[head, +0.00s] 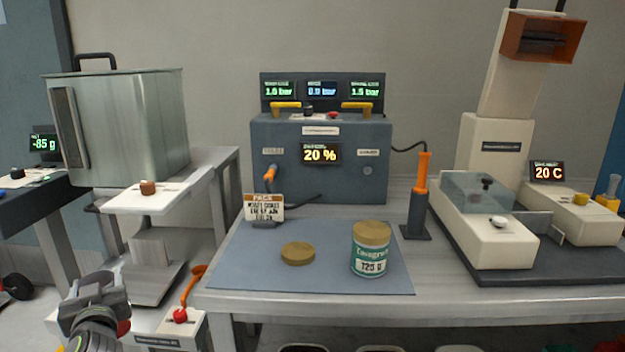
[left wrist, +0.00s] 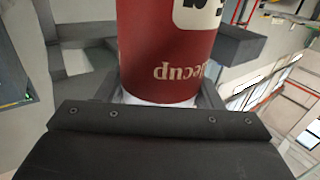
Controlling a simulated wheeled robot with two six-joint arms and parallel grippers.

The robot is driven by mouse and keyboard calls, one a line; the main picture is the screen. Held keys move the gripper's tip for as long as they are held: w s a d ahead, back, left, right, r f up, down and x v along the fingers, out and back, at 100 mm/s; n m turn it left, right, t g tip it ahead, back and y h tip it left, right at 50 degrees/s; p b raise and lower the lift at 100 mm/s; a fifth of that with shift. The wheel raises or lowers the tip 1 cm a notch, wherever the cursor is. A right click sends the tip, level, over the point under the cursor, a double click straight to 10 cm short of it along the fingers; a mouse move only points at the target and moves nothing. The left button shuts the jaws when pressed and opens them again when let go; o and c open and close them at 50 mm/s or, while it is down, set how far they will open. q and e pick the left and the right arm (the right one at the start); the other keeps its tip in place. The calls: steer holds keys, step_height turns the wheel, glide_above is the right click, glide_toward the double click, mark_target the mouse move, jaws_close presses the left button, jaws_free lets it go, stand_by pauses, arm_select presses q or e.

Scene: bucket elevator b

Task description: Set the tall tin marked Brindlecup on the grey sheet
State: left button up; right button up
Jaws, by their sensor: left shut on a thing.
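The red tin (left wrist: 170,50) fills the middle of the left wrist view, with part of a white label and upside-down lettering ending in "lecup". My left gripper (left wrist: 165,95) is shut on it, one finger on each side. In the head view my left gripper (head: 95,292) is at the lower left, left of the bench and away from the sheet. The tin is mostly hidden there; only a small red patch shows beside the wrist. The grey sheet (head: 235,270) lies flat on the bench. My right gripper is not in view.
On the sheet are a gold lid (head: 298,253) and a teal tin (head: 370,262) with a gold top. The sheet's left front is bare. An orange-handled tool (head: 421,180) stands to the right. An orange lever (head: 192,285) is near my left gripper.

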arm_select(q)
steer(key=s+d+r+m+t+h, duration=0.3)
steer(key=s+d+r+m+h, duration=0.35)
steer(key=d, duration=0.65)
steer(key=d+f+h, duration=0.2)
steer(key=d+h, duration=0.1)
steer(key=d, duration=0.9)
arm_select(e)
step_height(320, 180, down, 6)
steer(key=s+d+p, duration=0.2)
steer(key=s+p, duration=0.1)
steer(key=p, duration=0.8)
arm_select(q)
step_height(320, 180, up, 21)
steer(key=p, duration=1)
steer(key=shift+a, duration=0.15)
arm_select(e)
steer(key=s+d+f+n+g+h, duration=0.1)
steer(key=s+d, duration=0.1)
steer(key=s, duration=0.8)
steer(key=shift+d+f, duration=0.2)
